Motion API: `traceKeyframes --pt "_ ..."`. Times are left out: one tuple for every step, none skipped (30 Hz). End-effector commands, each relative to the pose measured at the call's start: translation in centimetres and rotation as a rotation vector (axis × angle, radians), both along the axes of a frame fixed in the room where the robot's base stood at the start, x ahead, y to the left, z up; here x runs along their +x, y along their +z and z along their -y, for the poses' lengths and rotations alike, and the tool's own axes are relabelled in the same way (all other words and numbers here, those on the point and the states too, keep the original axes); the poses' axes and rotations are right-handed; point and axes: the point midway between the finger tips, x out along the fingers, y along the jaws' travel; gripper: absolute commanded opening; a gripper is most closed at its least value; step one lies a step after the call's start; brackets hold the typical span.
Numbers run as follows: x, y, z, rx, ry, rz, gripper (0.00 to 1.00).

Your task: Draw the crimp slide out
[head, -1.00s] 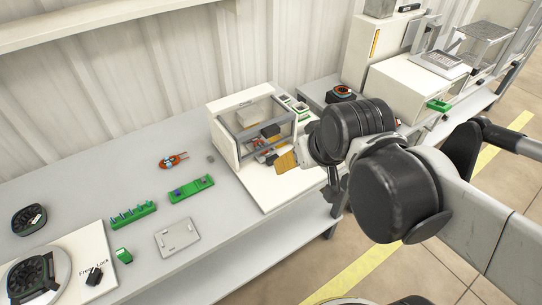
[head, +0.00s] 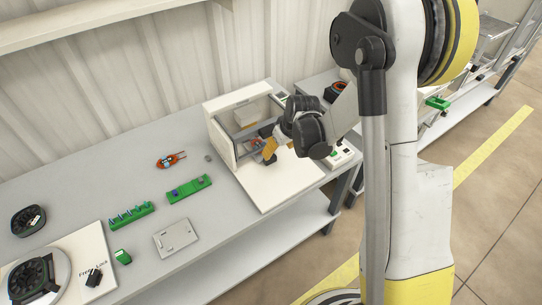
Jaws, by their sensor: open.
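A white box-shaped machine (head: 219,140) with an open front stands on a white base plate (head: 266,201) on the bench. Inside its opening are a grey block (head: 246,115) and small parts low down, too small to tell apart. My gripper (head: 270,151), with orange-yellow finger pads, is at the machine's front opening, near its lower right side. It is open. My wrist and forearm cover the right part of the machine, so the crimp slide cannot be made out clearly.
A round black part (head: 28,220) lies at far left. A green-and-white control box (head: 343,155) stands right of my wrist.

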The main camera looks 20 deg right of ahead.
Motion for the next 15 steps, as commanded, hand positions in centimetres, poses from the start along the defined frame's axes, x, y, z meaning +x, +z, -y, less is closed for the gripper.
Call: traceKeyframes --pt "0.2 -0.7 -0.1 0.001 0.001 0.000 0.67" --pt "0.4 -1.1 -0.1 0.001 0.001 0.000 0.67" --pt "0.6 -1.7 -0.2 0.001 0.001 0.000 0.67" --pt "0.8 -2.2 -0.3 -0.001 0.002 0.000 0.67" --pt "1.0 -2.8 -0.4 -0.001 0.002 0.000 0.67" --pt "1.3 -3.6 -0.5 -0.001 0.002 0.000 0.67" --pt "1.5 -4.2 -0.5 -0.001 0.002 0.000 0.67" --pt "1.8 -4.8 -0.6 -0.001 0.002 0.000 0.67" --pt "2.1 -5.5 -0.7 -0.001 0.002 0.000 0.67" --pt "2.3 -6.1 -0.7 0.000 0.001 0.000 0.67" --pt "2.5 -6.6 -0.8 0.000 0.001 0.000 0.67" --pt "2.8 -7.2 -0.9 0.000 0.001 0.000 0.67" --pt "2.9 -7.6 -1.0 0.000 0.000 0.000 0.67" --pt "3.1 -8.0 -1.0 0.000 0.000 0.000 0.67" --pt "3.3 -8.5 -1.1 0.000 0.000 0.000 0.67"
